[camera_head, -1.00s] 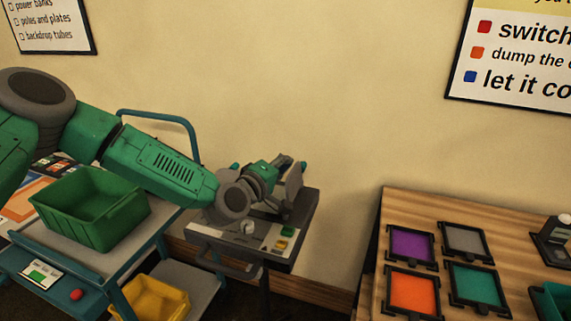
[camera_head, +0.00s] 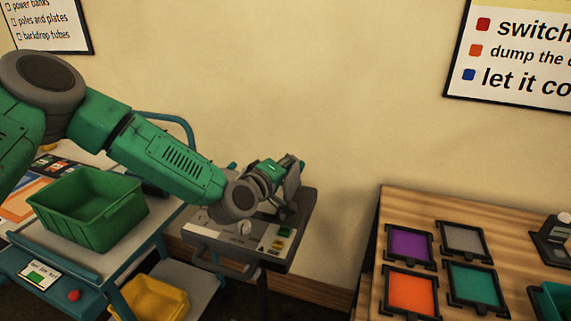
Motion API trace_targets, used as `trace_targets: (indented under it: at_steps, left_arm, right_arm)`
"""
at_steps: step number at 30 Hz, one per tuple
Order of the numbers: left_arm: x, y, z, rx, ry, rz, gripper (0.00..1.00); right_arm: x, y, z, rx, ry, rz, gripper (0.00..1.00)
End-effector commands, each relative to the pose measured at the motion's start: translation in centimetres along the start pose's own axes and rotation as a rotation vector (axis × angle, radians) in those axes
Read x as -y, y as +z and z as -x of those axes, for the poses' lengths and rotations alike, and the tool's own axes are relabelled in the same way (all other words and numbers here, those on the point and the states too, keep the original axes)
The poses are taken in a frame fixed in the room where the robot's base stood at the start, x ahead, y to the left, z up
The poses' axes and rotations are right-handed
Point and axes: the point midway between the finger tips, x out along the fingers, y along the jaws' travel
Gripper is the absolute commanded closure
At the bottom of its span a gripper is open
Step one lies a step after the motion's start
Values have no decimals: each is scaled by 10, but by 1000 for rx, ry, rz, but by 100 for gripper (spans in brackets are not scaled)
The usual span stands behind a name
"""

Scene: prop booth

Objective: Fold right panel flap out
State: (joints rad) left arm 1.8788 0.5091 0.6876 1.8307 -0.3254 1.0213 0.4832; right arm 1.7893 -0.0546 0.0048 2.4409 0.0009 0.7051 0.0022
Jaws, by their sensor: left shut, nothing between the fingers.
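A grey panel unit (camera_head: 237,243) on a stand is in the middle of the view, with a knob, a green button and a yellow button on its top and a handle at its front. My left gripper (camera_head: 293,165) is over the back of this unit, shut and empty. A grey upright plate (camera_head: 290,187) shows beside the gripper; I cannot tell whether it is the flap or whether the fingers touch it. My left wrist hides much of the unit's back. My right gripper is not in view.
A blue cart (camera_head: 60,268) at the left carries a green bin (camera_head: 90,208), with a yellow bin (camera_head: 153,299) lower down. A wooden table (camera_head: 410,200) at the right holds several coloured framed panels.

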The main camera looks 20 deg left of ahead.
Motion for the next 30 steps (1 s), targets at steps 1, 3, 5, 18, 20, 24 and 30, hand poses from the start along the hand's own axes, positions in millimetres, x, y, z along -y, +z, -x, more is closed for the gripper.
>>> trace_targets:
  at_steps: [1,3,5,18,20,24,30]
  left_arm:
    - [-2,1,0,2,-3,-17,100]
    - [-4,3,-1,3,-9,-47,100]
    - [-5,4,-1,3,-18,-78,100]
    - [-15,22,-5,4,-108,-433,100]
    - [-15,25,-6,4,-120,-483,100]
    - [-16,31,-8,2,-147,-586,100]
    - [-15,37,-9,2,-176,-696,100]
  right_arm:
    - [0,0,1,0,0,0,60]
    - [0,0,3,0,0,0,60]
    - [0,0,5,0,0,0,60]
    - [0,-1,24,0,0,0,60]
    - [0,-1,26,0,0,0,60]
    - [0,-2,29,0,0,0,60]
    - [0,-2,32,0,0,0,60]
